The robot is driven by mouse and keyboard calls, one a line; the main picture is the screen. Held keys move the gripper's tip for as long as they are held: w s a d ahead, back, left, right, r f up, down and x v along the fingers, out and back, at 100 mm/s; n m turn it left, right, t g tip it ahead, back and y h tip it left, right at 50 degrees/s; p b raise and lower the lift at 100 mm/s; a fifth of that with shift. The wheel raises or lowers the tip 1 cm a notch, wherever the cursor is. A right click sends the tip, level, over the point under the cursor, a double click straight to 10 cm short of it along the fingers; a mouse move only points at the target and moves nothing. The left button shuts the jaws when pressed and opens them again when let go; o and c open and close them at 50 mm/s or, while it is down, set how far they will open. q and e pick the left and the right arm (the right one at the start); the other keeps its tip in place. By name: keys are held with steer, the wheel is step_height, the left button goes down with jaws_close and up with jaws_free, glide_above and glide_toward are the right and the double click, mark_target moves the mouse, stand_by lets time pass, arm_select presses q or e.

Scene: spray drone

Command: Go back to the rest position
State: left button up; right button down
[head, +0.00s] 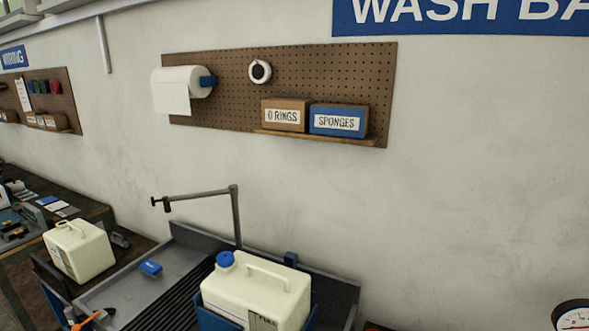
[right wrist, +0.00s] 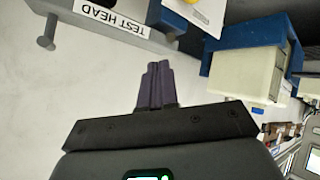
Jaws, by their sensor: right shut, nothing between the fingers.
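My right gripper (right wrist: 157,68) shows in the right wrist view with its dark fingers together and nothing between them. It points toward a pale floor or wall area, apart from the things around it. In the head view neither gripper is visible. My left gripper is in no view.
A cream tank with a blue cap (head: 258,291) sits in a blue holder at the wash bench, beside a grey basin (head: 180,262) with a faucet (head: 235,215). Another cream tank (head: 79,250) stands left. The right wrist view shows a test head sign (right wrist: 115,18) and a cream container (right wrist: 243,72).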

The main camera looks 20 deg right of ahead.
steer(key=s+a+f+n+g+y, duration=0.1)
steer(key=s+a+f+g+y, duration=0.4)
steer(key=s+a+f, duration=1)
step_height(320, 180, up, 21)
steer(key=s+a+g+h+p, duration=0.1)
steer(key=s+p, duration=0.1)
steer(key=p, duration=1.7)
steer(key=shift+s+a, duration=0.2)
steer(key=shift+s, duration=0.15)
